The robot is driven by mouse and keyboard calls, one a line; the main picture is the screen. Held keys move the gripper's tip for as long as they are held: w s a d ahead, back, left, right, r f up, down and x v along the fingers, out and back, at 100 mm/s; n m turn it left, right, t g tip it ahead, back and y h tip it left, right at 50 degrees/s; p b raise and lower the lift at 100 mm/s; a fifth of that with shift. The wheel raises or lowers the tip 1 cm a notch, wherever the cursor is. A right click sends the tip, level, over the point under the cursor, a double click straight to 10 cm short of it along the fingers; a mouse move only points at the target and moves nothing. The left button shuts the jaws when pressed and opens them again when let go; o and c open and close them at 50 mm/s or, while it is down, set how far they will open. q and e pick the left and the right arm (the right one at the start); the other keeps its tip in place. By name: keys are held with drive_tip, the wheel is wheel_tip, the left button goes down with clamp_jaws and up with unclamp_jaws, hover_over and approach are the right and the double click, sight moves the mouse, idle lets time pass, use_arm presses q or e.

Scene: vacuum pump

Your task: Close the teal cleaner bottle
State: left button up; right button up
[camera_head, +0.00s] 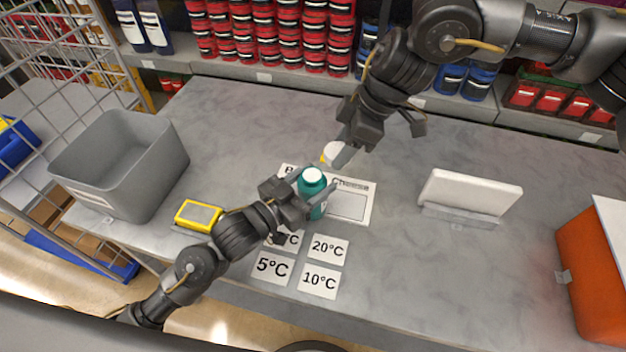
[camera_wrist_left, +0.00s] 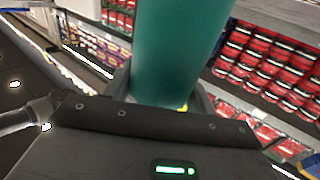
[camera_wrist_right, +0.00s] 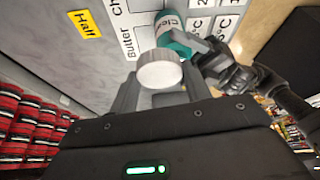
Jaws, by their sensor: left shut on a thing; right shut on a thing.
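The teal cleaner bottle (camera_head: 313,183) is near the middle of the table in the head view, with its pale uncapped top facing up. My left gripper (camera_head: 306,199) is shut around its body. The bottle fills the space between the fingers in the left wrist view (camera_wrist_left: 178,50). My right gripper (camera_head: 341,148) is shut on a white round cap (camera_wrist_right: 160,70), also visible in the head view (camera_head: 333,151). The cap is apart from the bottle, above and slightly right of it in the head view. The bottle's label (camera_wrist_right: 170,25) shows in the right wrist view.
Printed cards, including 20°C (camera_head: 327,249) and 5°C (camera_head: 271,267), lie around the bottle. A grey bin (camera_head: 120,165) and yellow device (camera_head: 198,215) are at left. A white panel on a stand (camera_head: 470,196) and orange box (camera_head: 592,275) are at right.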

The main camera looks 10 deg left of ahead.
sight(306, 177)
use_arm(q)
drive_tip(key=shift+a, duration=0.1)
use_arm(e)
drive_tip(key=a+n, duration=0.1)
drive_tip(key=a, duration=0.1)
drive_tip(key=s+a+r+n+g, duration=0.1)
drive_tip(key=a, duration=0.1)
drive_tip(key=a+r+n, duration=0.1)
drive_tip(key=n, duration=0.1)
drive_tip(key=shift+s+a+r+g, duration=0.1)
drive_tip(key=shift+s+a+g, duration=0.05)
drive_tip(key=shift+a+g, duration=0.25)
drive_tip(key=shift+r+n, duration=0.2)
drive_tip(key=shift+n, duration=0.3)
use_arm(q)
drive_tip(key=shift+d, duration=0.2)
use_arm(e)
drive_tip(key=shift+s+d+r+n+g+h, duration=0.1)
drive_tip(key=shift+s+d+n+g+h, duration=0.3)
drive_tip(key=shift+n, duration=0.5)
use_arm(q)
drive_tip(key=shift+a, duration=0.15)
use_arm(e)
drive_tip(key=shift+a, duration=0.1)
drive_tip(key=shift+f, duration=2.05)
